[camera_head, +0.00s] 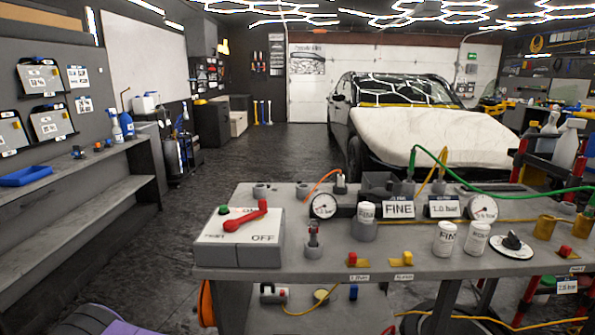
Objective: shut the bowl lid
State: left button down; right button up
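No thing here is plainly a bowl with a lid. A grey cup-like holder (363,231) on the grey workbench (330,268) has a white labelled cylinder (366,211) standing in or on it; I cannot tell which. Two more white cylinders stand to its right, one at the left (445,238) and one at the right (476,239). A dark round knob-like piece on a white disc (512,243) lies right of them. A dark block (378,184) stands behind, partly hidden. Neither of my grippers is in view.
A switch box with a red lever (246,219) fills the bench's left end. Two gauges (323,206) (483,207), a "FINE" sign (398,209) and a green hose (465,182) stand along the back. A covered car (430,130) is beyond.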

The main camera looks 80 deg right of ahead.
aim_at(384, 193)
jog(key=z, duration=2.75)
